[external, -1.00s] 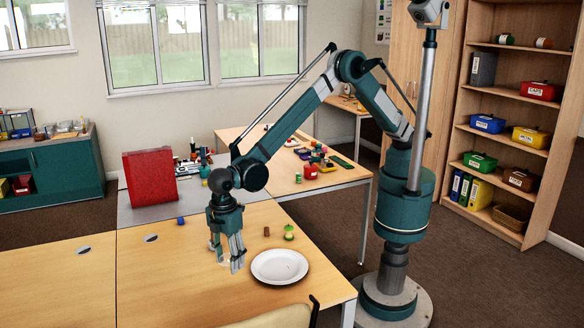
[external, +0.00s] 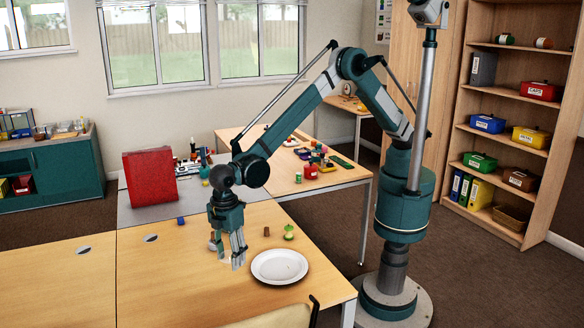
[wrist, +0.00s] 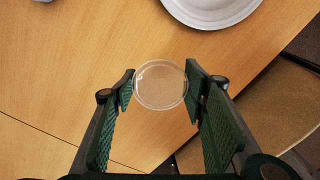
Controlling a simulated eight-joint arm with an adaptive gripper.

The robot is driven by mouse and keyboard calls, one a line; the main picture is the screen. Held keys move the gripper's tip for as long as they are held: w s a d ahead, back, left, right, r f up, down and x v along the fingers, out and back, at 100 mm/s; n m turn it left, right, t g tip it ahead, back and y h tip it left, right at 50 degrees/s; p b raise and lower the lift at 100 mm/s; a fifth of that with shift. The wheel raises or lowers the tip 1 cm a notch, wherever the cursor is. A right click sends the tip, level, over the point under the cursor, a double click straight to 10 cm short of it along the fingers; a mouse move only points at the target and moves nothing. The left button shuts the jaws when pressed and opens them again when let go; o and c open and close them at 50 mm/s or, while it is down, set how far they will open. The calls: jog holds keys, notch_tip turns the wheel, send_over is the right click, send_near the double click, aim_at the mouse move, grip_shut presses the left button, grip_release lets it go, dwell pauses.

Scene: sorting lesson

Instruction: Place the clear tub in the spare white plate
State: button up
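The clear tub (wrist: 160,85) is a small round transparent dish between my gripper's two green ribbed pads in the wrist view. Its rim appears to touch both fingertips. My gripper (wrist: 160,88) is closed to about the tub's width. In the external view my gripper (external: 228,260) points down over the front table, just left of the white plate, and the tub is hard to make out between the fingers. The spare white plate (external: 279,267) is round and lies on the table; it is empty. Part of it shows at the top of the wrist view (wrist: 212,8).
Behind the plate stand a small brown cylinder (external: 266,231) and a green-and-yellow apple-core-like item (external: 289,232). A blue block (external: 181,220) lies farther left. A red box (external: 150,178) stands on the grey table section. A chair (external: 275,317) is at the front edge.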

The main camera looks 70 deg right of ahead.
jog(key=s+d, duration=1.2)
jog(key=d, duration=0.3)
jog(key=shift+s+r, duration=0.2)
jog(key=shift+r, duration=0.15)
jog(key=shift+d+f, duration=0.1)
jog(key=shift+f, duration=0.05)
send_over(280, 269)
jog(key=shift+w+d+f, duration=0.1)
jog(key=shift+f, duration=2.9)
jog(key=shift+f+b, duration=0.4)
jog(key=shift+f, duration=1.5)
jog(key=shift+f, duration=0.15)
